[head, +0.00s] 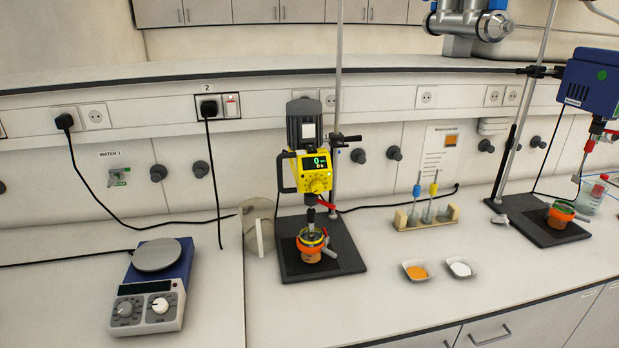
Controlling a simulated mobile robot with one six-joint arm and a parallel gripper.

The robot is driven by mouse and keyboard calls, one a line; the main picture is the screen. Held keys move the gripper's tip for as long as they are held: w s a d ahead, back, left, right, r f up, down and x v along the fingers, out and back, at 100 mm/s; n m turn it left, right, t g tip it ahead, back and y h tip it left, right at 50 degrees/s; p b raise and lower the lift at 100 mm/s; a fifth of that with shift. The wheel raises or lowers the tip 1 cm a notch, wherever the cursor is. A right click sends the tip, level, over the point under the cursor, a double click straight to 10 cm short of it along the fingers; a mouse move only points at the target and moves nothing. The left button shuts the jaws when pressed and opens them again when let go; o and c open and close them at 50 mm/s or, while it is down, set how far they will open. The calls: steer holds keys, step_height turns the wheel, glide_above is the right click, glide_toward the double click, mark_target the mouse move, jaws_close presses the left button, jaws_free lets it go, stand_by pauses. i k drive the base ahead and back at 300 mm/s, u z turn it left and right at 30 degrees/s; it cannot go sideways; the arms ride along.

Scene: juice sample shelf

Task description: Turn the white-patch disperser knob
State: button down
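The disperser with a white patch (309,130) on its grey motor stands at the middle of the bench in the head view. It has a yellow front housing with a lit display (315,162) reading what looks like 0. Its round yellow knob (316,186) sits low on the front face, below the display. The knob's exact pointer angle is too small to tell. The shaft goes down into an orange-banded cup (311,250) on a black base plate (291,268). My gripper is not in view.
A blue disperser with a green patch (602,74) stands at the right. A hotplate (150,310) is at the left, and a clear jug (257,228) stands beside the yellow disperser. Two small dishes (416,280) and a rack (428,219) sit right of it. The front middle bench is clear.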

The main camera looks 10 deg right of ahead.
mark_target(316, 187)
steer(key=z, duration=0.2)
steer(key=k, duration=0.5)
steer(key=u, duration=0.9)
steer(key=k, duration=0.7)
steer(key=u, duration=0.5)
